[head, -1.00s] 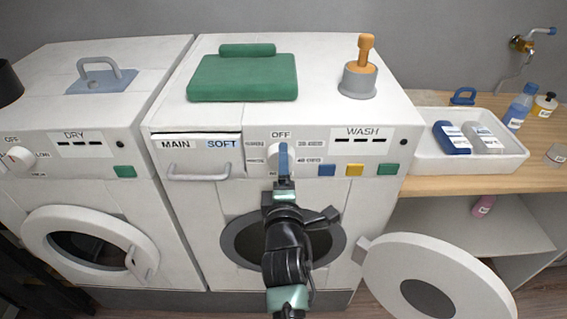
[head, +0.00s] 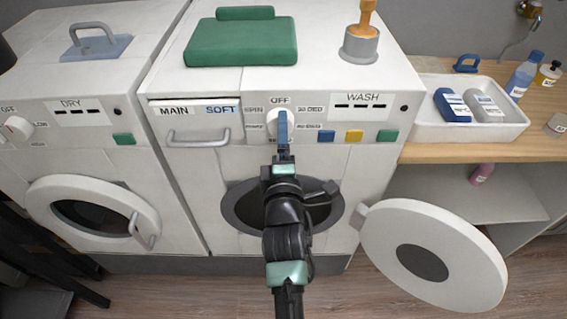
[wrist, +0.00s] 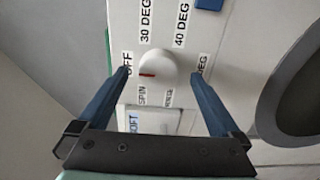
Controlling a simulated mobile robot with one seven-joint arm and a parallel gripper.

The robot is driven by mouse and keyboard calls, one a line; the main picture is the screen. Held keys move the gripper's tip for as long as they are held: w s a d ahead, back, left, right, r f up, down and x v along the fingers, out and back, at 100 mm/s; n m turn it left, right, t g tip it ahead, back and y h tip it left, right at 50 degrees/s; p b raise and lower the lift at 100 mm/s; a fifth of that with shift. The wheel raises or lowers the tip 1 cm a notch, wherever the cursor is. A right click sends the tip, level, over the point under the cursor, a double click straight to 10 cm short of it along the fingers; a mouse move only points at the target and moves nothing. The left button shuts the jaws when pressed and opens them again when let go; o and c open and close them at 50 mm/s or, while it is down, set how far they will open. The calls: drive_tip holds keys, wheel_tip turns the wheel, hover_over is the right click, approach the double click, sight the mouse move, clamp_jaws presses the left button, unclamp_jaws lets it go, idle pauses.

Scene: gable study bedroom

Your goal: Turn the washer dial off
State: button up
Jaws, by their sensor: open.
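The washer dial (wrist: 158,66) is a white round knob with a red mark on its lower left side in the wrist view, towards the OFF label (wrist: 128,63) and the SPIN label (wrist: 142,96). I cannot tell exactly which label the mark meets. In the head view the dial (head: 273,124) is mostly hidden behind my gripper (head: 283,122), under OFF on the washer panel. My gripper (wrist: 161,73) is open, its blue fingers on either side of the dial in the wrist view. No contact shows, and I cannot tell whether the tips reach around the knob.
The washer door (head: 436,254) hangs open to the right. The detergent drawer (head: 195,124) is left of the dial, and blue, yellow and green buttons are right of it. The dryer (head: 70,150) stands left. A white tray (head: 470,130) with bottles sits on the wooden counter.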

drive_tip(key=s+b, duration=0.3)
drive_tip(key=s, duration=0.8)
drive_tip(key=shift+r, duration=0.1)
